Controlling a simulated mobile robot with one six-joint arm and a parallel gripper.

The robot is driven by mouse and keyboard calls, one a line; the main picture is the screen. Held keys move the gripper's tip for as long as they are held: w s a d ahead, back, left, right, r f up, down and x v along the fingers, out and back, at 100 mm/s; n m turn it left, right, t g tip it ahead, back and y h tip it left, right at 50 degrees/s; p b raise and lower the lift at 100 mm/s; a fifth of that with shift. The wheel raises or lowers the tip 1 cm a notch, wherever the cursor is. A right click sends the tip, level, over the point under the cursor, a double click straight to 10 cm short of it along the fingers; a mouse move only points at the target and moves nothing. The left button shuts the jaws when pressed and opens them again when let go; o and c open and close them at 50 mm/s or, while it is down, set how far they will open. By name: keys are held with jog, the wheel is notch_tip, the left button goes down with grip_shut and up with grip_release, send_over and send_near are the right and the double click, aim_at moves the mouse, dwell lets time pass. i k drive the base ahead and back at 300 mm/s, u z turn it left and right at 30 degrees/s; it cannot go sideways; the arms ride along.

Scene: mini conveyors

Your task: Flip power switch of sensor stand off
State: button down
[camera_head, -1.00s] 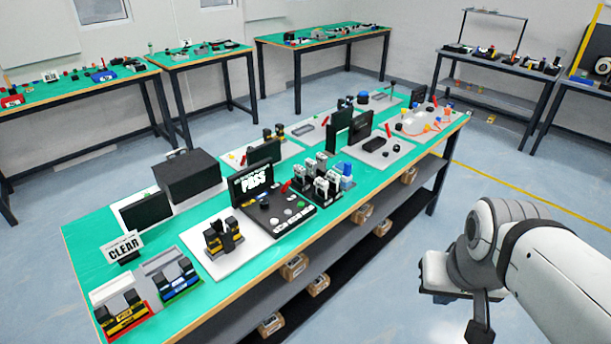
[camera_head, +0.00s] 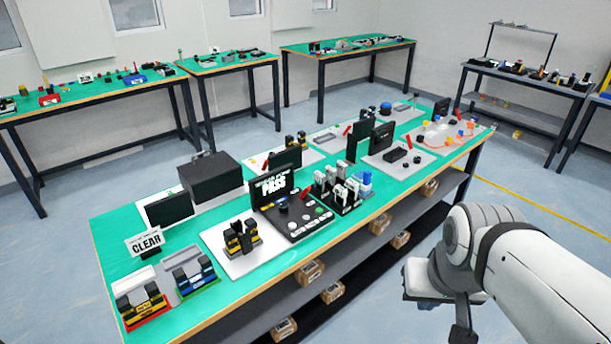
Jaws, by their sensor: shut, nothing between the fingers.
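I cannot tell which item is the sensor stand, and its power switch is too small to make out. Candidates stand on the green-topped table (camera_head: 120,240): a black control box (camera_head: 297,222) with knobs and buttons below a PASS screen (camera_head: 276,184), and a white plate (camera_head: 222,262) with a black and yellow fixture (camera_head: 241,238). Small red levers (camera_head: 408,141) stand on several plates. My gripper (camera_head: 428,292), at the lower right, is shut and empty. It is off the table's right side, over the floor, and its fingertips are hard to see.
A large black box (camera_head: 211,178) and a CLEAR sign (camera_head: 146,242) stand on the table's left part. Brown boxes (camera_head: 311,271) lie on its lower shelf. Other green benches (camera_head: 345,48) line the back wall; a dark bench (camera_head: 520,88) stands right. The floor is open.

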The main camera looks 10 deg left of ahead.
aim_at(307, 189)
jog(key=u, duration=0.85)
jog(key=i, duration=1)
